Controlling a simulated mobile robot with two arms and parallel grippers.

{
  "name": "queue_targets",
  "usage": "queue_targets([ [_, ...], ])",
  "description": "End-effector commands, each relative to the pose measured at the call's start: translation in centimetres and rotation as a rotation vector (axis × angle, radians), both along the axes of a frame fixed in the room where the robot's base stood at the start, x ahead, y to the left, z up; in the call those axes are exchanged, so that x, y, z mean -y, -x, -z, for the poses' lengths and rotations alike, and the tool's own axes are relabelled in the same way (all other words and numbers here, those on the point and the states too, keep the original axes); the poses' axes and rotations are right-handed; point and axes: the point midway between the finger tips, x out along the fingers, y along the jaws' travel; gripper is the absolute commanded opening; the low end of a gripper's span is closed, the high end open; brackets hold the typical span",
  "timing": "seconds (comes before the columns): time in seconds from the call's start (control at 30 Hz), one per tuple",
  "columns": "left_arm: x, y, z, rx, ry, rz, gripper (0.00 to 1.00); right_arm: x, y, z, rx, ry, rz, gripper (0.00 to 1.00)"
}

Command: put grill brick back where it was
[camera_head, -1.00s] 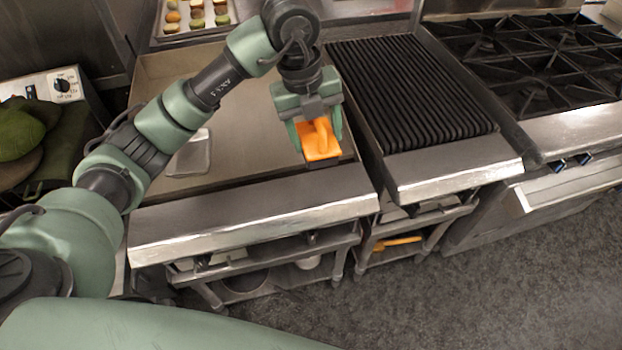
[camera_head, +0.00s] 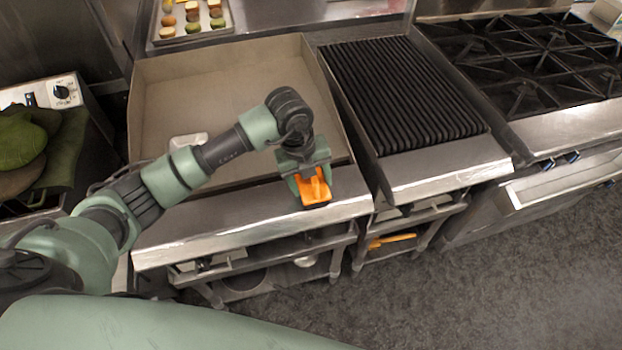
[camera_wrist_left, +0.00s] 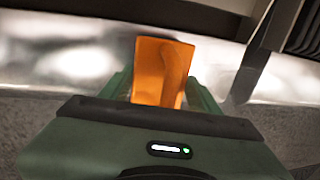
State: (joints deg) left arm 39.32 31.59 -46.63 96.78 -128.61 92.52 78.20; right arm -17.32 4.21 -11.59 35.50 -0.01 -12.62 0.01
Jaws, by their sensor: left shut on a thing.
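The grill brick is an orange-handled block (camera_head: 314,188) with a dark underside. My left gripper (camera_head: 309,181) is shut on it and holds it over the steel front ledge of the flat griddle, near the ledge's right part. In the left wrist view the orange handle (camera_wrist_left: 161,72) stands between the green fingers of the left gripper (camera_wrist_left: 160,95). Whether the brick touches the ledge is hard to tell. My right gripper is in neither view.
The flat griddle (camera_head: 235,85) is mostly bare, with a pale metal piece (camera_head: 188,140) partly behind my arm. A ridged grill (camera_head: 405,95) and burners (camera_head: 540,65) stand to the right. Below, an orange-handled thing (camera_head: 392,241) lies on a shelf. A tray (camera_head: 163,39) of food stands behind.

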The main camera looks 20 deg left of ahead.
Motion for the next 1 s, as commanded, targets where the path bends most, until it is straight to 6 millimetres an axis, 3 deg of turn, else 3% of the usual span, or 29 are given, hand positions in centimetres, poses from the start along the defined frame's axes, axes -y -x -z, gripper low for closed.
queue_targets([
  [0.2,0.0,-0.1,0.3,0.002,0.001,0.0,0.24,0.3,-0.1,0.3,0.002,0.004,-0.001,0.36],
  [0.23,0.0,0.0,0.2,0.0,0.0,0.0,0.68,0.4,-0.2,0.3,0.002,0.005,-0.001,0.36],
  [0.3,0.0,0.0,0.2,0.0,0.0,0.0,0.84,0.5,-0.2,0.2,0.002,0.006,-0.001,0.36],
  [0.73,-0.1,-0.1,-0.7,0.004,0.0,-0.001,0.84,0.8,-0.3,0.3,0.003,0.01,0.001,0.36],
  [1.0,-0.9,0.4,-5.7,0.008,-0.001,0.0,0.84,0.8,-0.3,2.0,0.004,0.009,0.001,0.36],
])
